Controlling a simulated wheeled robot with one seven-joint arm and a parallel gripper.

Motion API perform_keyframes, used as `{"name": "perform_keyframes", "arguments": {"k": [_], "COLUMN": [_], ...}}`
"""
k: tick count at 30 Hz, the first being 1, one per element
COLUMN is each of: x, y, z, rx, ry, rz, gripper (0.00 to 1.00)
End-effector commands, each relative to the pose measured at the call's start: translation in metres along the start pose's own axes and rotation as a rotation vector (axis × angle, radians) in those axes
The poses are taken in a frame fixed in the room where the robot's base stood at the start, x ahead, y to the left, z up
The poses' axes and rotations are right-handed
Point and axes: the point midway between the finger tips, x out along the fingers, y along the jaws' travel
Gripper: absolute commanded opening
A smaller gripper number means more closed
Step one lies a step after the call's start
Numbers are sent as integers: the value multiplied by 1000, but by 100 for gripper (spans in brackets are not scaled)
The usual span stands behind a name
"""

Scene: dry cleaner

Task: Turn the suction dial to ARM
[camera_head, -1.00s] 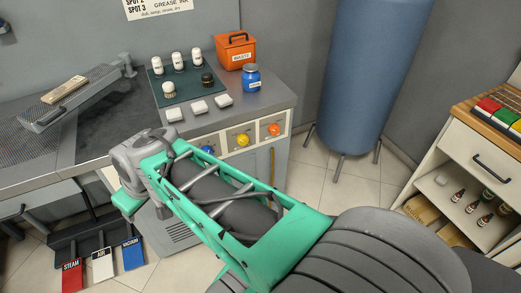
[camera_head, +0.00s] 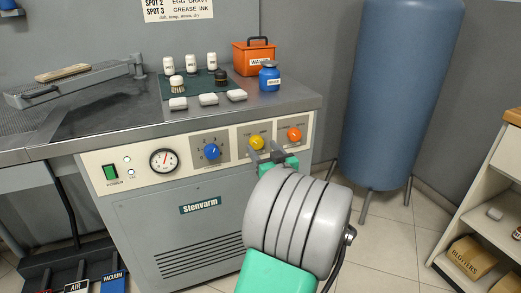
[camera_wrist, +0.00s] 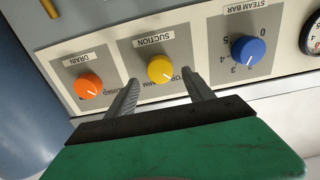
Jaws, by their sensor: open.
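The suction dial is a yellow knob (camera_wrist: 161,69) on a grey plate labelled SUCTION, which appears upside down in the wrist view. Its white pointer mark slants to the lower right there. Small lettering below the knob is partly hidden by a finger, so I cannot tell which setting it marks. The knob also shows in the head view (camera_head: 257,142), just above my gripper (camera_head: 266,153). My gripper is open, with its fingers (camera_wrist: 160,78) pointing at the panel, one to each side of the knob. I cannot tell whether either finger touches it.
An orange drain dial (camera_wrist: 88,86) and a blue steam bar dial (camera_wrist: 248,49) flank the suction dial. A gauge (camera_head: 164,160) and green power switch (camera_head: 111,174) are farther left. A blue tank (camera_head: 400,95) stands to the right. Bottles and blocks stand on the top.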

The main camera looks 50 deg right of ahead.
Motion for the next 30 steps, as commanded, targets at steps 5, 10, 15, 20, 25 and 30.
{"name": "perform_keyframes", "arguments": {"k": [5, 10, 15, 20, 25, 30], "x": [24, 28, 27, 27, 27, 27], "y": [-1, -1, -1, -1, -1, 0], "z": [0, 0, 0, 0, 0, 0], "rx": [1, 0, 0, 0, 0, 0], "ry": [0, 0, -1, -1, -1, -1], "rz": [-2, 0, -1, -1, 0, 0], "gripper": [61, 61, 56, 43, 29, 15]}}
